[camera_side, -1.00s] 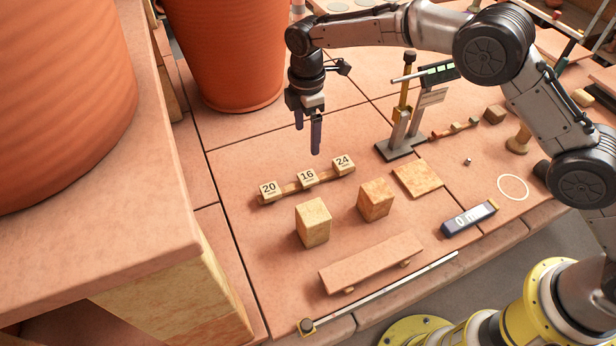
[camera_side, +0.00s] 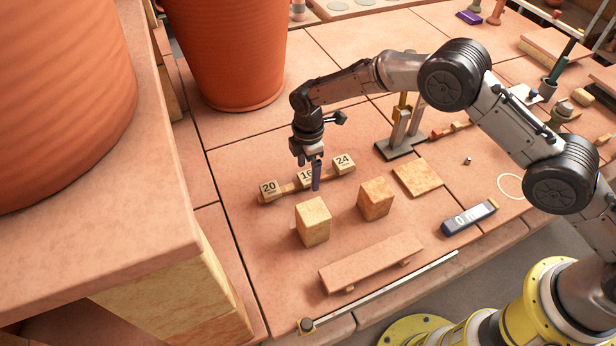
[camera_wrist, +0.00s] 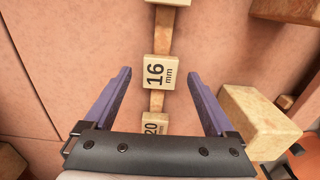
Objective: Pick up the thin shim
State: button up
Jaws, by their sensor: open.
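Three small pale shims marked 20, 16 and 24 sit in a row on a narrow wooden strip (camera_side: 285,188). The shim marked 16 mm (camera_wrist: 155,72), the lowest number, is in the middle; in the side view it is partly hidden by my fingers. The 20 shim (camera_side: 269,189) is at the left end and the 24 shim (camera_side: 343,163) at the right end. My gripper (camera_side: 308,173) is open, pointing down over the row. In the wrist view my gripper (camera_wrist: 158,75) has a dark purple finger on each side of the 16 shim, with gaps on both sides.
Two wooden blocks (camera_side: 313,224) (camera_side: 376,200) stand in front of the row. A flat tile (camera_side: 418,178), a raised clay slab (camera_side: 371,263) and a gauge reading 0 (camera_side: 469,217) lie farther right or front. A metal stand (camera_side: 401,145) and a large terracotta pot (camera_side: 229,50) are behind.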

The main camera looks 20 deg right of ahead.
jog(key=shift+f, duration=0.4)
grip_shut()
jog(key=shift+r, duration=0.15)
